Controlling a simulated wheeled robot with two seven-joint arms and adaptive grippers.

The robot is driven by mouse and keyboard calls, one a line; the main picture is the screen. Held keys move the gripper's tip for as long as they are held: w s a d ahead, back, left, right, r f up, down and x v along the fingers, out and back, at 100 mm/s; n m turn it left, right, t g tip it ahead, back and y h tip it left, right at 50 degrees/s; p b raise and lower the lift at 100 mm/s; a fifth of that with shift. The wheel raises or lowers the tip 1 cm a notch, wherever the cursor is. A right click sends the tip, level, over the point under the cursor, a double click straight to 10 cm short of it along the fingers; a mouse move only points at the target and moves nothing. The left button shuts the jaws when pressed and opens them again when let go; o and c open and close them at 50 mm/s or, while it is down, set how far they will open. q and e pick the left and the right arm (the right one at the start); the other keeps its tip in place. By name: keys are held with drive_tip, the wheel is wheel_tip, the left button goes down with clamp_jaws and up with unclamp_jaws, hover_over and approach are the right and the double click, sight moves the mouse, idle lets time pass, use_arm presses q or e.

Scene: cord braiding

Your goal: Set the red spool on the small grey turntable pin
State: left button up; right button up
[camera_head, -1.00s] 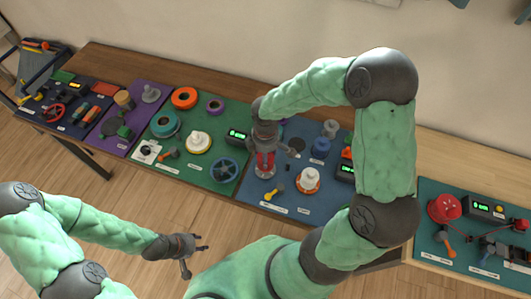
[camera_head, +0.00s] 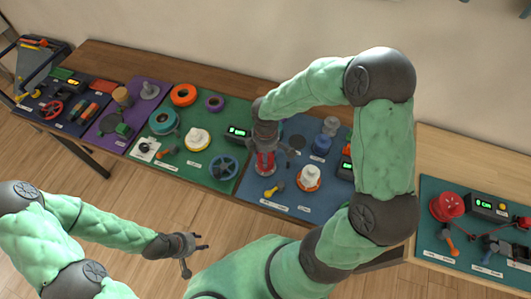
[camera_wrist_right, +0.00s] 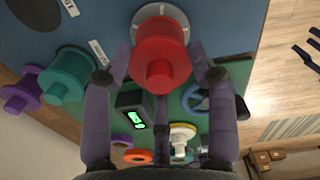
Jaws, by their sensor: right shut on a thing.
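The red spool (camera_head: 265,163) is upright between the fingers of my right gripper (camera_head: 268,150), over the blue mat in the head view. In the right wrist view the red spool (camera_wrist_right: 158,60) sits between the two fingers of the right gripper (camera_wrist_right: 160,72), which is shut on it. A light grey turntable disc (camera_wrist_right: 182,14) shows behind the spool; its pin is hidden by the spool. I cannot tell whether the spool touches the disc. My left gripper (camera_head: 193,246) is open and empty, over the floor in front of the table.
A black display box (camera_head: 237,132) and a blue handwheel (camera_head: 222,168) stand to the left.

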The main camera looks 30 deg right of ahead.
drive_tip(key=shift+f+b, duration=0.35)
drive_tip(key=shift+f, duration=0.15)
drive_tip(key=o, duration=1.1)
drive_tip(key=shift+o, duration=0.2)
drive_tip(key=shift+r, duration=0.1)
drive_tip(key=shift+r+p, duration=3.45)
drive_tip(key=shift+r, duration=0.55)
drive_tip(key=shift+s+f, duration=0.1)
drive_tip(key=shift+f, duration=0.05)
